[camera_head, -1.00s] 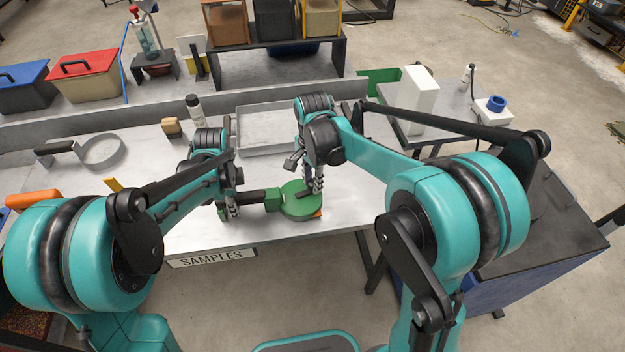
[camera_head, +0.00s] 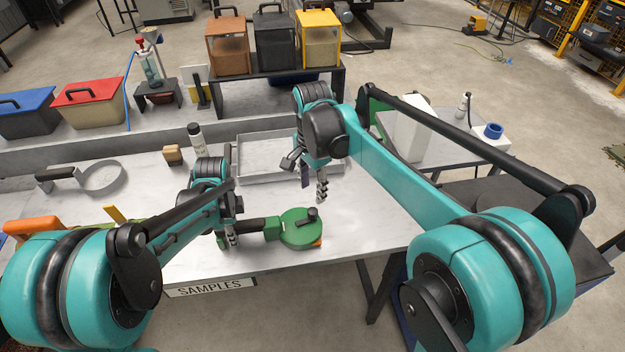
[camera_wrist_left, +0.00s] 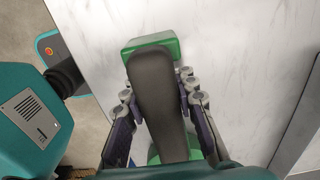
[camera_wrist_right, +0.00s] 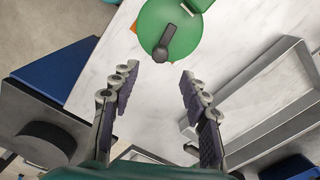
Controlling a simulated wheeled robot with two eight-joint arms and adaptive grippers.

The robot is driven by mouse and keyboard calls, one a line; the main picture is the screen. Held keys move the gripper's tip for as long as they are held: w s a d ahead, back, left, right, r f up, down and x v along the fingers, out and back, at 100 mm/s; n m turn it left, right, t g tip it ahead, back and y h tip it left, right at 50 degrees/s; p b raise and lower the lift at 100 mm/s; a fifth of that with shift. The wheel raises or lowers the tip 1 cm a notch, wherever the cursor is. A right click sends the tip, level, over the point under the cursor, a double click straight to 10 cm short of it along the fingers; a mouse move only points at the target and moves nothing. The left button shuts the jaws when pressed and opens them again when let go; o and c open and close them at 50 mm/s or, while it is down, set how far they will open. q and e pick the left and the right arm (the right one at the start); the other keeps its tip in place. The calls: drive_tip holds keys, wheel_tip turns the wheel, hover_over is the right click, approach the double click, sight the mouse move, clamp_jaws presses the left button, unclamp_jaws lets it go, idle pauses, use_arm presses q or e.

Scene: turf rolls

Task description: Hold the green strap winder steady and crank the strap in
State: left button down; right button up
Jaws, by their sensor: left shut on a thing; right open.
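The green strap winder (camera_head: 300,234) lies on the white table near its front edge. Its round green body carries a dark crank with a knob, also clear in the right wrist view (camera_wrist_right: 168,42). A bit of orange shows at its edge. My left gripper (camera_head: 230,238) is shut on the winder's dark handle, seen between its fingers in the left wrist view (camera_wrist_left: 160,95). My right gripper (camera_head: 313,186) is open and empty, raised above and behind the winder. In the right wrist view its fingers (camera_wrist_right: 156,88) are spread apart, with the crank beyond them.
A grey metal tray (camera_head: 262,178) sits behind the winder. A SAMPLES sign (camera_head: 210,287) hangs at the front edge. Table right of the winder is clear.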

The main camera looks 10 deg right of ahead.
wheel_tip(320, 180, up, 3)
drive_tip(key=shift+f, duration=0.2)
use_arm(q)
drive_tip(key=c, duration=1.1)
unclamp_jaws()
drive_tip(key=shift+c, duration=0.2)
